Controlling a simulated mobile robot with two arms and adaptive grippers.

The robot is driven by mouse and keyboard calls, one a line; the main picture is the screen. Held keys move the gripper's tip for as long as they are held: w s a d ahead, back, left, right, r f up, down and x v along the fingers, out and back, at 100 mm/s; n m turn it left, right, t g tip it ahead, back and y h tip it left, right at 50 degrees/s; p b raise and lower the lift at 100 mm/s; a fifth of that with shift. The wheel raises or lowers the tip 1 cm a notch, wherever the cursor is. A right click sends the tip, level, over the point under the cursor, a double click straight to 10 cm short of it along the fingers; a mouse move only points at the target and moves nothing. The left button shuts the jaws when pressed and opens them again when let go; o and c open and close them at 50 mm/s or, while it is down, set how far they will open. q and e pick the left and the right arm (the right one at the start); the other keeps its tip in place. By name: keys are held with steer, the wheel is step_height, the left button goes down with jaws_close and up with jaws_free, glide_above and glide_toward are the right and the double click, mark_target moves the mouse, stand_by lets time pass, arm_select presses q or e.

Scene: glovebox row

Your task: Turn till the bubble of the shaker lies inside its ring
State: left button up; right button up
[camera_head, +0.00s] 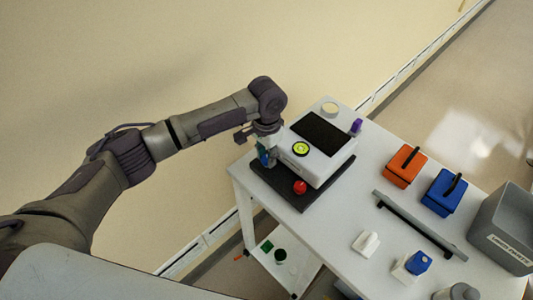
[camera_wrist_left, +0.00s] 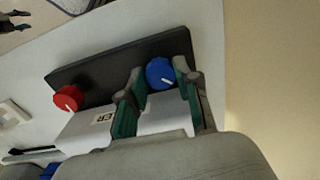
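The shaker (camera_head: 325,163) is a white box with a black top on a dark base plate (camera_head: 262,184). Its round yellow-green bubble level (camera_head: 300,148) faces up in the head view; a dark mark shows near its middle, too small to tell how the bubble lies to the ring. A red knob (camera_head: 299,187) sits at the near corner and shows in the left wrist view (camera_wrist_left: 68,98) with a white line. My left gripper (camera_head: 265,155) is at the plate's left corner. Its fingers close on both sides of a blue knob (camera_wrist_left: 160,74). My right gripper is out of view.
On the white table (camera_head: 343,226) stand an orange box (camera_head: 404,167), a blue box (camera_head: 443,192), a grey bin (camera_head: 505,225), a dark bar (camera_head: 418,226), a purple-capped item (camera_head: 356,127) and small white blocks. The table's front left is clear.

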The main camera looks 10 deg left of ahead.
arm_select(q)
steer(key=o, duration=0.4)
step_height(320, 180, up, 12)
stand_by(0.5)
stand_by(0.6)
